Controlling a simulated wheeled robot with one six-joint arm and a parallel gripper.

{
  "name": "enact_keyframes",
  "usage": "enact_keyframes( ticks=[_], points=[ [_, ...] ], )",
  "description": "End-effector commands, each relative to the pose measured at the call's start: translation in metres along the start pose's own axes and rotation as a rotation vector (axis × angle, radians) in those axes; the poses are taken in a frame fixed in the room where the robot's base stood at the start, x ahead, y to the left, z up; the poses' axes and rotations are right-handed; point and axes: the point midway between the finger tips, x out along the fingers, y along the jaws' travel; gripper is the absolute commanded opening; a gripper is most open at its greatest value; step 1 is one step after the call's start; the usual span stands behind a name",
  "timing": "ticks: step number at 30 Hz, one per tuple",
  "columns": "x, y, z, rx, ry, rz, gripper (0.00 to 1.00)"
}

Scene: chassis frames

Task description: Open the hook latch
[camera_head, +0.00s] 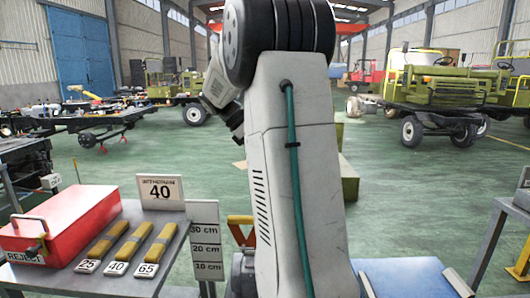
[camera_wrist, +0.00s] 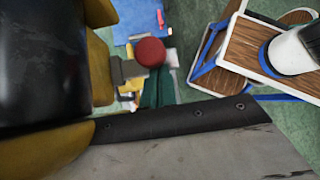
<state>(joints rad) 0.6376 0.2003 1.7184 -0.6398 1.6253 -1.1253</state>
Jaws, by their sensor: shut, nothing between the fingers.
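I cannot make out a hook latch for certain in either view. In the head view my arm fills the middle, and the dark end of my gripper (camera_head: 236,121) shows at its left side. It is over open floor, with no object seen in it; the fingers are too small to make out. In the wrist view a red round knob (camera_wrist: 151,52) stands on a grey stem between yellow parts (camera_wrist: 98,12). A large black rounded shape (camera_wrist: 40,60) is close on the left. A dark bolted strip (camera_wrist: 190,118) runs along a grey panel (camera_wrist: 200,155).
A wood-topped blue-framed cart (camera_wrist: 250,45) shows at right in the wrist view. Green vehicles (camera_head: 445,88) stand behind.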

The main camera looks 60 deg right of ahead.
Motion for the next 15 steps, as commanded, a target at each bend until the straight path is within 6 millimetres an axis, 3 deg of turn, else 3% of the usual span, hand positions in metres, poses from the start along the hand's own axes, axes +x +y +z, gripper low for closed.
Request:
enact_keyframes(
  ticks=[8, 15],
  points=[
    [0.002, -0.004, -0.005, -0.001, -0.001, 0.0, 0.0],
    [0.01, -0.022, -0.033, -0.002, -0.001, -0.001, 0.0]
  ],
)
